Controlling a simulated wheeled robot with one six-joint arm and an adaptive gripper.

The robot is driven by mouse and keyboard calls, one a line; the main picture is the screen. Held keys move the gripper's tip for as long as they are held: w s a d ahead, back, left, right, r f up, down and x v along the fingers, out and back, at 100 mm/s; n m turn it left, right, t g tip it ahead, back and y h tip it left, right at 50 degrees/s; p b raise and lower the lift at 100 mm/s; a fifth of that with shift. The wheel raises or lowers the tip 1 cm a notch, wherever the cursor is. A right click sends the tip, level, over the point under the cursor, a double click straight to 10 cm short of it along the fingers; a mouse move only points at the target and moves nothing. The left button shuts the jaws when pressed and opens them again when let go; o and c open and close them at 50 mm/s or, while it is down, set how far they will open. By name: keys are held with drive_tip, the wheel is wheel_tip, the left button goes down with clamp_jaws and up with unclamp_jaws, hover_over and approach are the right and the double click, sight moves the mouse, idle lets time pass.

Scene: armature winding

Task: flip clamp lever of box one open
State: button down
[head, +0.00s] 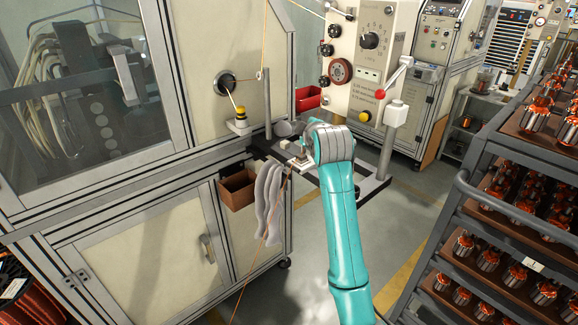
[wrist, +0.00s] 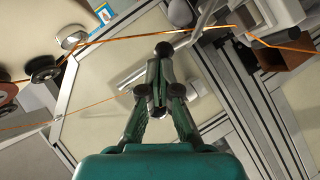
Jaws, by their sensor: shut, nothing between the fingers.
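My gripper (wrist: 162,52) is shut and empty in the wrist view, its tips pointing toward a slim grey metal bar (wrist: 188,38). I cannot tell whether the tips touch the bar. In the head view my wrist hides most of the gripper, above a small pale clamp block (head: 300,161) on the stand. I cannot tell which lever belongs to box one.
An orange wire (wrist: 110,38) crosses close by the fingertips. A brown bin (head: 238,187) and grey gloves (head: 269,205) hang on the cabinet below the stand. A rack of armatures (head: 462,180) stands at right. Bare floor shows between cabinet and rack.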

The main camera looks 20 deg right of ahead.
drive_tip(key=d+m, duration=0.1)
drive_tip(key=w+d+m+g+y, duration=0.1)
drive_tip(key=d+r+g+y, duration=0.1)
drive_tip(key=d, duration=0.1)
drive_tip(key=shift+w+d+m, duration=0.1)
drive_tip(key=shift+w+m, duration=0.2)
drive_tip(key=shift+m, duration=0.1)
drive_tip(key=shift+r, duration=0.15)
drive_tip(key=shift+r, duration=0.6)
